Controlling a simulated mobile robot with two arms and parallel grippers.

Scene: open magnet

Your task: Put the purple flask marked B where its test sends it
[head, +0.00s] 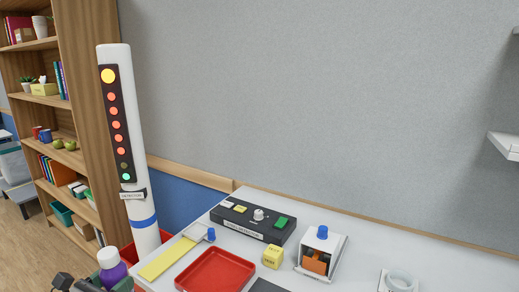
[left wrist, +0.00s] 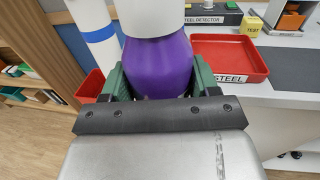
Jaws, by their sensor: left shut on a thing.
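The purple flask (head: 112,271) with a white cap is at the lower left of the head view. It also fills the upper middle of the left wrist view (left wrist: 158,66). My left gripper (head: 122,286) is shut around it, with green fingers at its sides in the left wrist view (left wrist: 160,90). No letter shows on its visible side. A black steel detector box (head: 240,222) is on the table behind a red tray (head: 216,271), marked STEEL in the left wrist view (left wrist: 231,72). A tall white lamp column (head: 118,145) shows lit yellow, several orange-red, and green lamps. My right gripper is out of view.
A yellow TEST cube (head: 272,257) stands right of the tray. A yellow strip (head: 166,260) lies left of it. A white box with a blue knob (head: 340,250) and a white ring (head: 401,280) are farther right. A red bin (left wrist: 91,86) stands beside the column.

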